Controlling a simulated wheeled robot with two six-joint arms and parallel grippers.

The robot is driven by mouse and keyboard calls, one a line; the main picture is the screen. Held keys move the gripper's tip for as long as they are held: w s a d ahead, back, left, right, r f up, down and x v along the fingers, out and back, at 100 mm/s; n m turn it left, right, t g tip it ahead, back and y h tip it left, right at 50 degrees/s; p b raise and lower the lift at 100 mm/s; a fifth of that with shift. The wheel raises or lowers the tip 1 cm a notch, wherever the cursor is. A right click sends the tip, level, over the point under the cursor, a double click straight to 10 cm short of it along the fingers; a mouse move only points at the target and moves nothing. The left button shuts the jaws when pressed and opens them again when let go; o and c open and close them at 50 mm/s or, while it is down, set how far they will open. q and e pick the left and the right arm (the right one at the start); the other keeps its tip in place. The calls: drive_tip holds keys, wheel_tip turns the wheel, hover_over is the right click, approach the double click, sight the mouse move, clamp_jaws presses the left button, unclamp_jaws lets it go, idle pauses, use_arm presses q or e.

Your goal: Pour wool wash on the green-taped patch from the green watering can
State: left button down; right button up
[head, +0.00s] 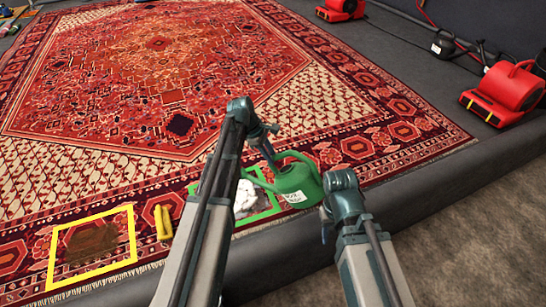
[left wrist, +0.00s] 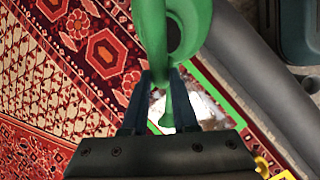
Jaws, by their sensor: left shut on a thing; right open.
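The green watering can (head: 297,182) has a white label and hangs over the rug's near border. My left gripper (head: 268,152) is shut on its upper handle; the green handle also shows between the fingers in the left wrist view (left wrist: 160,78). The can's spout points left, over the green-taped patch (head: 262,212). That patch holds a white area (head: 246,196), partly hidden by my left arm; it also shows in the left wrist view (left wrist: 205,112). I cannot tell whether liquid is flowing.
A yellow-taped patch (head: 129,219) with a brown stain lies left on the rug. A small yellow object (head: 162,222) lies beside it. Red blowers (head: 505,92) and a dark sprayer-like object (head: 444,46) stand at right. A grey raised edge (head: 420,186) runs along the rug's near side.

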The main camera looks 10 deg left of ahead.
use_arm(q)
drive_tip(key=shift+s+d, duration=0.85)
drive_tip(key=shift+s, duration=0.25)
drive_tip(key=shift+s+d, duration=0.8)
drive_tip(key=shift+s, duration=0.3)
drive_tip(key=shift+s+d, duration=0.85)
drive_tip(key=shift+s, duration=0.25)
drive_tip(key=shift+s+a, duration=1.4)
drive_tip(key=shift+a, duration=0.65)
drive_tip(key=w+a, duration=0.4)
drive_tip(key=w, duration=0.2)
drive_tip(key=shift+w+a, duration=0.15)
drive_tip(key=shift+a, duration=0.25)
